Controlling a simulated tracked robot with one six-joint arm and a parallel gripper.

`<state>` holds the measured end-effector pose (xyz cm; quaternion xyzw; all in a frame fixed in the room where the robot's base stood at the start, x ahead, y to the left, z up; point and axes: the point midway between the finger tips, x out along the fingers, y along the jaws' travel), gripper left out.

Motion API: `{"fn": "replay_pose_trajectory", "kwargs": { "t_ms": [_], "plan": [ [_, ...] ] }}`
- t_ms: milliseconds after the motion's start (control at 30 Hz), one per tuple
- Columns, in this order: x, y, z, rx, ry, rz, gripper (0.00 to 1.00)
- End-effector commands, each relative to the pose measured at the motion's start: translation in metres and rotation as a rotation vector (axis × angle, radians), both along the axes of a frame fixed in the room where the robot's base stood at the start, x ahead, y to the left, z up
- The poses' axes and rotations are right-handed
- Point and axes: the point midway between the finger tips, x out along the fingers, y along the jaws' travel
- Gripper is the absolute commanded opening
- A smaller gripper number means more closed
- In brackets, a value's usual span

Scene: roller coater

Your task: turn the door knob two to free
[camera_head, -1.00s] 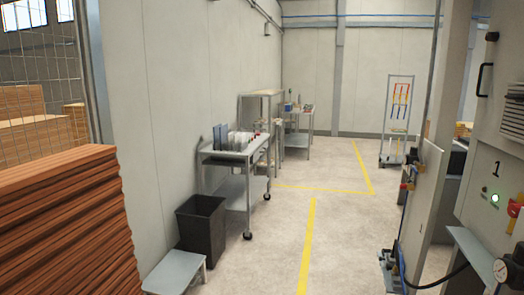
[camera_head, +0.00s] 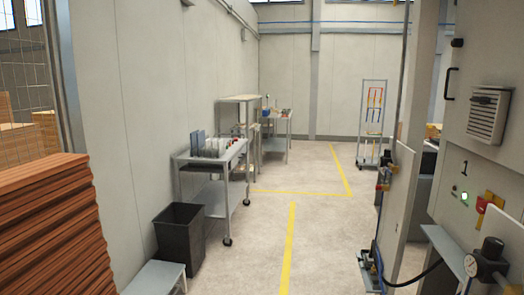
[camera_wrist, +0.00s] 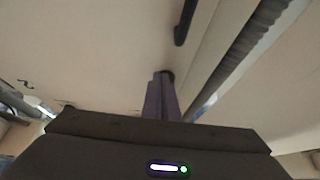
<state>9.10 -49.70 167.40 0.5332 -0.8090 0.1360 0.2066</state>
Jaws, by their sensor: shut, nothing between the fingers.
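My gripper (camera_wrist: 162,97) shows in the wrist view with its two fingers together and nothing seen between them. It points toward a pale beige panel (camera_wrist: 100,40). A small dark round spot (camera_wrist: 169,75) shows at the fingertips; I cannot tell whether it is a knob or whether the fingers touch it. A black bar handle (camera_wrist: 186,22) is on the panel above the fingertips. No knob marked two can be made out. In the head view, a machine cabinet (camera_head: 450,130) marked "1" stands at the right, with a black handle (camera_head: 448,84) and a lit green lamp (camera_head: 464,196).
A ribbed grey hose (camera_wrist: 240,60) crosses the wrist view. A black bin (camera_head: 179,236), trolley (camera_head: 208,164) and brown stack (camera_head: 45,225) stand left. The middle floor (camera_head: 255,245) is clear.

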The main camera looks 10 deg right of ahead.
Motion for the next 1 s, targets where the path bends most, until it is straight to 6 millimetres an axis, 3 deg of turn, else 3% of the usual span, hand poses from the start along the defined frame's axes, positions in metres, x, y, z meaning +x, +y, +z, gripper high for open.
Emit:
{"fn": "replay_pose_trajectory", "kwargs": {
  "t_ms": [1000],
  "plan": [
    [-0.0013,-0.0068,0.0038,-0.001,0.0,0.0,0.0]
  ]
}}
